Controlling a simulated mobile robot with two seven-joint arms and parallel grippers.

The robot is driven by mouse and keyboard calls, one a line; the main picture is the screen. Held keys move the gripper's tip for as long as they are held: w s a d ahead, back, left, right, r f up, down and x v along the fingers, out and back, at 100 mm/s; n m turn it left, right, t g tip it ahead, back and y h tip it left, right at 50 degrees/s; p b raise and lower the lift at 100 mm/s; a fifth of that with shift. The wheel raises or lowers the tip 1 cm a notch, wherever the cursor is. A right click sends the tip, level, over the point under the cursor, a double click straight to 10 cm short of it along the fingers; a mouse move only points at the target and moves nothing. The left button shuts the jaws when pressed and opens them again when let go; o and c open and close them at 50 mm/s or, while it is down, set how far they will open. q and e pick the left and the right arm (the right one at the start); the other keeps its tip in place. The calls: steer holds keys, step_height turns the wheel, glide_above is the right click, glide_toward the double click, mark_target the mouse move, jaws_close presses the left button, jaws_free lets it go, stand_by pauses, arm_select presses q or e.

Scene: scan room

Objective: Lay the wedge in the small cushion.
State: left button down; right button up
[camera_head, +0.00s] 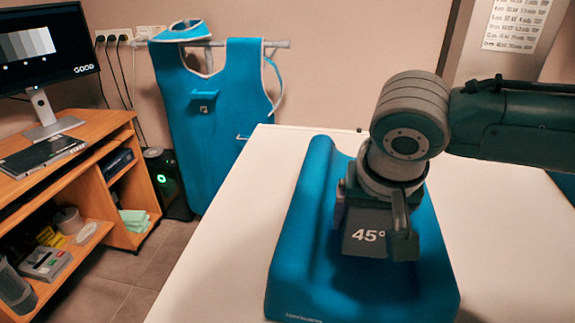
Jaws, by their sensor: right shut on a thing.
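The wedge (368,243) is a dark grey block with "45°" printed in white on its near face. My right gripper (372,208) comes down from above and is shut on it. The small cushion (315,255) is blue, with raised sides and a long hollow, and lies on the white table. The wedge is over the cushion's middle. I cannot tell whether its underside touches the cushion, as the contact is hidden. The gripper and wedge cover part of the hollow. My left gripper is not in view.
The white table top (225,260) is bare left of the cushion. Another blue item (564,183) shows at the table's right edge. A blue apron (210,120) hangs behind the table. A wooden desk (100,130) with a monitor (45,50) stands at left.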

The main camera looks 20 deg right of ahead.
steer(key=o, duration=1.2)
steer(key=shift+r, duration=0.4)
steer(key=p+v, duration=0.3)
steer(key=v, duration=0.9)
steer(key=s+a+f+n+y, duration=0.4)
steer(key=s+a+n, duration=0.2)
steer(key=s+a, duration=0.25)
steer(key=s+d+f, duration=0.1)
steer(key=s, duration=0.1)
steer(key=s+d+n+h, duration=0.1)
steer(key=s+d, duration=0.1)
steer(key=s, duration=0.1)
steer(key=s+d+f+n, duration=0.1)
steer(key=s, duration=0.2)
steer(key=shift+s+d+f, duration=0.15)
steer(key=shift+d+f, duration=0.2)
steer(key=shift+d, duration=0.05)
